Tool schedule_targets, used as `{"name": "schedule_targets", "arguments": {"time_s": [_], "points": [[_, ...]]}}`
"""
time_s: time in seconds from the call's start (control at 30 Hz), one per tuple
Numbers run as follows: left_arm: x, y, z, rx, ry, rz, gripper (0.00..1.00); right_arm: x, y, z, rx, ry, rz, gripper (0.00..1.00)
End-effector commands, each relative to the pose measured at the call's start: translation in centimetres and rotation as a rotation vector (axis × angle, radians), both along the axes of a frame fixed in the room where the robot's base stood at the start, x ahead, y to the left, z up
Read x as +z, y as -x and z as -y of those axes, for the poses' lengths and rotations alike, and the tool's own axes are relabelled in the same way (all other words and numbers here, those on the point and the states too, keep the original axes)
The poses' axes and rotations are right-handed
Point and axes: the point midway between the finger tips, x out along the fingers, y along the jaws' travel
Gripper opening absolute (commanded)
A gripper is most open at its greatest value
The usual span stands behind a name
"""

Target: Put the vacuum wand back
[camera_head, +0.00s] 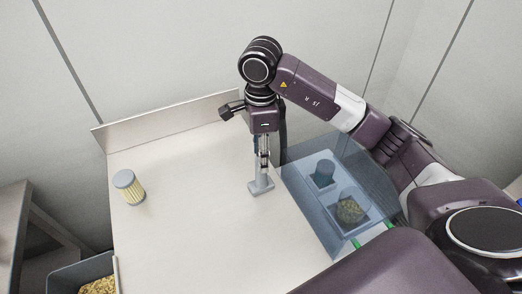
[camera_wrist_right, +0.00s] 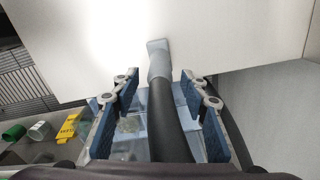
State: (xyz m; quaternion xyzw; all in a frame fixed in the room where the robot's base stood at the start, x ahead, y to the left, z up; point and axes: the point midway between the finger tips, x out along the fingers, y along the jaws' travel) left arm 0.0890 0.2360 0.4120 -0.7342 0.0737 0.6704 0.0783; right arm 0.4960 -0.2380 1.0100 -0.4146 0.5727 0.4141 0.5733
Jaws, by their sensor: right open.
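The vacuum wand (camera_head: 261,187) has a pale grey flat nozzle and stands on the table near its right side. The wrist view shows its grey nozzle (camera_wrist_right: 159,62) and the black hose (camera_wrist_right: 165,120) running back towards my wrist. My right gripper (camera_head: 264,157) points down just above the nozzle. In the wrist view my right gripper (camera_wrist_right: 160,88) is open, with one blue-padded finger on each side of the wand and visible gaps between. My left gripper is in neither view.
A translucent blue box (camera_head: 328,238) at the table's right edge holds a blue cup (camera_head: 325,170) and a container of granules (camera_head: 350,211). A grey-lidded jar (camera_head: 129,188) stands at the left. A grey bin (camera_head: 62,279) is at lower left. The middle of the table is clear.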

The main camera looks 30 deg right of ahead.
Motion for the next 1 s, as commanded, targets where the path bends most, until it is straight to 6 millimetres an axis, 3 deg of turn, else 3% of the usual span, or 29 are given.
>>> {"name": "schedule_targets", "arguments": {"time_s": [0.1,0.3,0.83,1.0], "points": [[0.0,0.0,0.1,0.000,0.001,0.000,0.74,1.5,-0.1,0.1,-0.001,0.003,0.002,0.41],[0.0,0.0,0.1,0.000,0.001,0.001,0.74,2.5,0.0,0.0,0.000,0.001,0.001,0.41],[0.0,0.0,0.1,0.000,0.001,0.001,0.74,2.6,0.0,0.0,0.000,0.001,-0.001,0.41],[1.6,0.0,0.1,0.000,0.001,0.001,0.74,4.2,0.0,0.0,0.000,0.001,0.000,0.41]]}}
